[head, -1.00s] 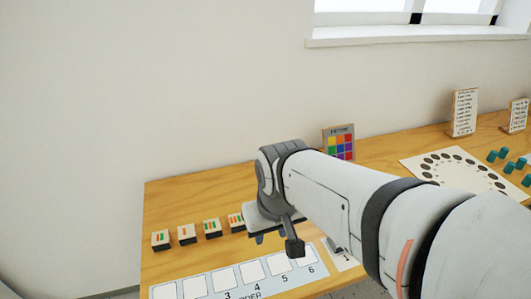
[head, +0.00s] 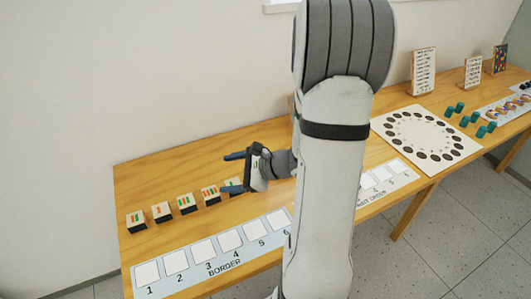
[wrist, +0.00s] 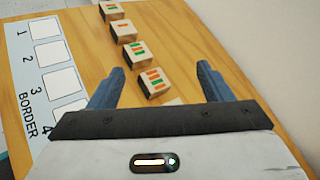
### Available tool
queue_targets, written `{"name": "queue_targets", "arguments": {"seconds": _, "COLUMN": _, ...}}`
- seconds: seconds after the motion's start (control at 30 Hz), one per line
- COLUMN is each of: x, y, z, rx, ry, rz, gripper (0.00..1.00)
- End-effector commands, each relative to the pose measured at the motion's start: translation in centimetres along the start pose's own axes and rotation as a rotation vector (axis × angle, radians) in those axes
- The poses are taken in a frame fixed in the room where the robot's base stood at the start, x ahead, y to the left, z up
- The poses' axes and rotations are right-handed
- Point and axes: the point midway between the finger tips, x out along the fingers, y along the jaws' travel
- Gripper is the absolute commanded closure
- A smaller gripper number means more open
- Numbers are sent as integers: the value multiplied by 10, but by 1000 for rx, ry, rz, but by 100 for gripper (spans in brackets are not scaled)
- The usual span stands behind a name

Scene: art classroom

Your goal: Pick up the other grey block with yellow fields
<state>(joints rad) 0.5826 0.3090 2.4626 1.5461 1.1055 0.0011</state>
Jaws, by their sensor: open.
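I see no grey block with yellow fields in either view. The blocks near my gripper (head: 232,172) are cream-topped with dark sides and carry orange and green stripes. They stand in a row, such as the leftmost block (head: 136,220) and the one with a single orange stripe (head: 162,211). My gripper is open and empty, above the right end of this row. In the wrist view a striped block (wrist: 154,82) shows between the spread fingers, lower down on the table. My arm hides part of the table's middle.
The wooden table (head: 150,175) stands along the wall. A numbered BORDER strip (head: 191,269) lies along its front edge. A second strip of white squares (head: 383,173), a board with dark circles (head: 428,140), several teal blocks (head: 464,121) and upright cards (head: 424,70) are to the right.

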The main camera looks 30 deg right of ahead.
Motion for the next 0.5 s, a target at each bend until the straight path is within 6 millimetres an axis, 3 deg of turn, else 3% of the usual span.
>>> {"name": "queue_targets", "arguments": {"seconds": 0.03, "x": -6, "y": -18, "z": -28, "rx": 132, "ry": 6, "rz": -113, "gripper": 27}}
{"name": "queue_targets", "arguments": {"seconds": 0.1, "x": -18, "y": -40, "z": -64, "rx": 287, "ry": 20, "rz": -271, "gripper": 27}}
{"name": "queue_targets", "arguments": {"seconds": 0.2, "x": -41, "y": -60, "z": -116, "rx": 472, "ry": 47, "rz": -474, "gripper": 27}}
{"name": "queue_targets", "arguments": {"seconds": 0.3, "x": -63, "y": -67, "z": -160, "rx": 609, "ry": 79, "rz": -635, "gripper": 27}}
{"name": "queue_targets", "arguments": {"seconds": 0.4, "x": -80, "y": -69, "z": -189, "rx": 694, "ry": 104, "rz": -744, "gripper": 27}}
{"name": "queue_targets", "arguments": {"seconds": 0.5, "x": -89, "y": -69, "z": -205, "rx": 736, "ry": 119, "rz": -801, "gripper": 27}}
